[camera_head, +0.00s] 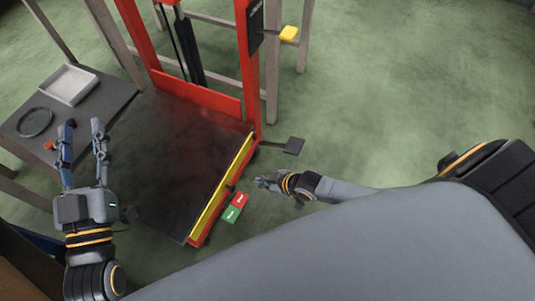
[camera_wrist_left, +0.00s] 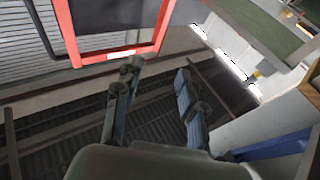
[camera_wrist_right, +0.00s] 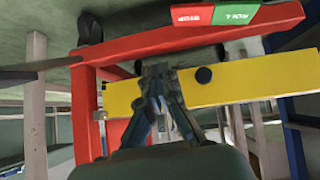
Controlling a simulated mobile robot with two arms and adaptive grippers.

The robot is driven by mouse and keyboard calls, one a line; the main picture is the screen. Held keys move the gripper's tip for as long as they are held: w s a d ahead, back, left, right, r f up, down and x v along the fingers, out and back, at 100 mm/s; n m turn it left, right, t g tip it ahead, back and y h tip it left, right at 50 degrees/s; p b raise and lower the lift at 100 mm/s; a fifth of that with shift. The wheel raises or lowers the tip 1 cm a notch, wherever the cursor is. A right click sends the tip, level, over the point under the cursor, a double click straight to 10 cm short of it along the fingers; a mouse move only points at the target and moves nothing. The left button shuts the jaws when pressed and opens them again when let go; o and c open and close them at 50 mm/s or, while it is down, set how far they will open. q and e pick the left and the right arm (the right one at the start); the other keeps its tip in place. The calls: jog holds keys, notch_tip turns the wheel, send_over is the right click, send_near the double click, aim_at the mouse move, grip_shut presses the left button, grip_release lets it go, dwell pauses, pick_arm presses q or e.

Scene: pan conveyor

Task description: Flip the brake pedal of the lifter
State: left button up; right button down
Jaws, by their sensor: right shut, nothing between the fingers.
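The lifter has a red frame (camera_head: 202,95), a dark platform (camera_head: 170,150) and a yellow edge bar (camera_head: 222,188). A red-and-green pedal plate (camera_head: 236,207) sits low by the yellow edge. In the right wrist view its red half (camera_wrist_right: 192,14) reads STOP and its green half (camera_wrist_right: 237,16) reads ROLL. My right gripper (camera_head: 263,182) is shut and empty, just right of the pedal plate. In the right wrist view its fingertips (camera_wrist_right: 156,75) are in front of the yellow bar (camera_wrist_right: 237,80); contact is unclear. My left gripper (camera_head: 82,130) is open and empty, left of the platform.
At left, a grey table (camera_head: 95,112) bears a white tray (camera_head: 69,84) and a dark ring (camera_head: 35,122). Green floor at right is clear.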

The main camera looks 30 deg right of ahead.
pick_arm(q)
jog(key=f+g, duration=0.1)
jog(key=f, duration=0.1)
jog(key=f+g, duration=0.1)
jog(key=f, duration=0.1)
jog(key=f+g+y+p, duration=0.1)
jog(key=shift+w+a+f, duration=0.3)
jog(key=shift+a+f, duration=0.05)
jog(key=shift+f, duration=0.05)
pick_arm(e)
jog(key=v, duration=0.3)
jog(key=shift+w+d, duration=0.2)
